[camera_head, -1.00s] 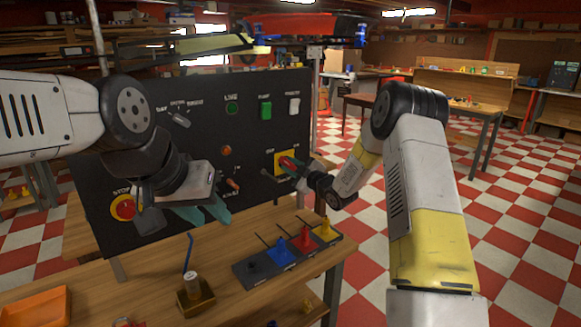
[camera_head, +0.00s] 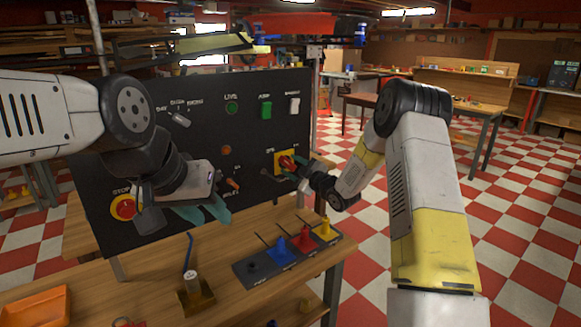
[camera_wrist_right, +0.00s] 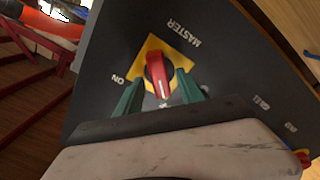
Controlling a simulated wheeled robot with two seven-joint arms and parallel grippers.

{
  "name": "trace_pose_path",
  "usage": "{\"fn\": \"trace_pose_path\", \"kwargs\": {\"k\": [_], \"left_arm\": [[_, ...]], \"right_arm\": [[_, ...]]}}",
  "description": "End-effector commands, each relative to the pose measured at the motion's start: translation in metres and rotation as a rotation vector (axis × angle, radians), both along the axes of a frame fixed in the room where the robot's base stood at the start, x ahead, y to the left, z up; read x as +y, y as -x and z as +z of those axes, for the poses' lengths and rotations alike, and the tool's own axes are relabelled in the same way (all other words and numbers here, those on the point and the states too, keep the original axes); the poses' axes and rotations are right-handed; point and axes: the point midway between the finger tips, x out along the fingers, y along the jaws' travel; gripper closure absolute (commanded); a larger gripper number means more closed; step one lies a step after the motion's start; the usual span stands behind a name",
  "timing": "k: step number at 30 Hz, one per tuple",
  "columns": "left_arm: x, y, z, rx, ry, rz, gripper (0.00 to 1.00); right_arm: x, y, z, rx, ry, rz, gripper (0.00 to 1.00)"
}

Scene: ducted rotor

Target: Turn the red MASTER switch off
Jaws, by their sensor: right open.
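The red MASTER switch (camera_wrist_right: 158,75) is a rotary knob on a yellow square plate (camera_wrist_right: 183,62) on the black panel. In the head view the red knob (camera_head: 287,162) is at the panel's lower right, partly covered by my right gripper. In the right wrist view its white mark points toward the bottom of the picture, and an ON label is to its left. My right gripper (camera_wrist_right: 159,81) is open, with one green finger on each side of the knob; contact cannot be told. My left gripper (camera_head: 208,212) hangs in front of the panel's lower middle, holding nothing visible.
On the wooden bench (camera_head: 222,248) stand a dark tray (camera_head: 262,272) with coloured pieces and a brass block (camera_head: 197,298).

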Motion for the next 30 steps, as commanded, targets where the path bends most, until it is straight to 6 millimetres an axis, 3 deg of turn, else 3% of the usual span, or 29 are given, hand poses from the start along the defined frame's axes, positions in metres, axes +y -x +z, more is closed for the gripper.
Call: {"fn": "trace_pose_path", "kwargs": {"k": [12,25,30], "left_arm": [[0.0,0.0,0.0,0.0,0.0,0.0,0.64],[0.0,0.0,0.0,0.0,0.0,0.0,0.64],[0.0,0.0,0.0,0.0,0.0,0.0,0.64]], "right_arm": [[-0.038,0.051,0.0,0.001,0.0,-0.002,0.55],[-0.041,0.055,0.002,0.004,0.002,-0.004,0.55],[-0.055,0.055,0.028,0.075,0.027,-0.073,0.55]]}}
